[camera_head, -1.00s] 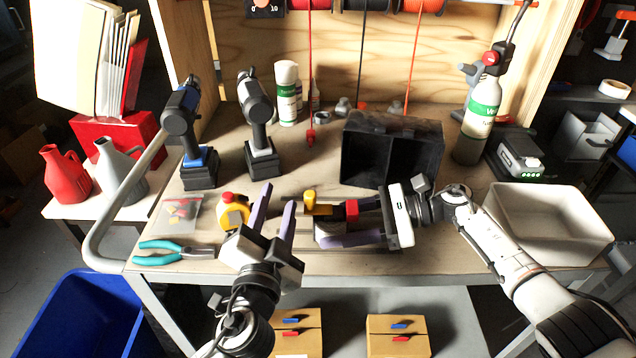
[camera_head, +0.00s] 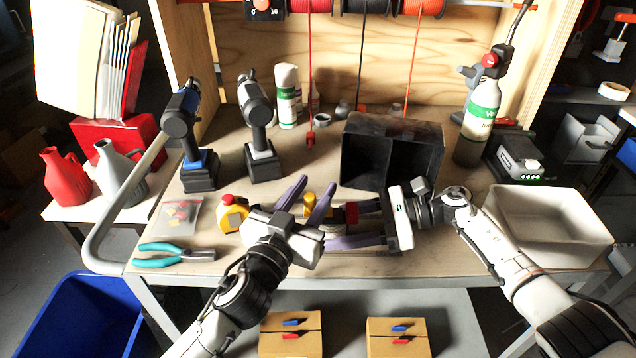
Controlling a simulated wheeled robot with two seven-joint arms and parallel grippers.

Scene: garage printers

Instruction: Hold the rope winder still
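A small device with a yellow knob (camera_head: 309,204) and a red block (camera_head: 351,212) lies low at the bench front; it may be the rope winder, but I cannot tell for sure. My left gripper (camera_head: 317,184) is open, its two purple fingers pointing up and away over the left part of this device and partly hiding it. My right gripper (camera_head: 325,226) reaches in from the right with its purple fingers spread apart, one behind and one in front of the red block. I see no clear grip on the device by either gripper.
A black open bin (camera_head: 392,150) stands just behind the device. A yellow tape measure (camera_head: 232,214) sits left of my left gripper, with teal pliers (camera_head: 172,255) farther left. A white tray (camera_head: 550,225) is at right.

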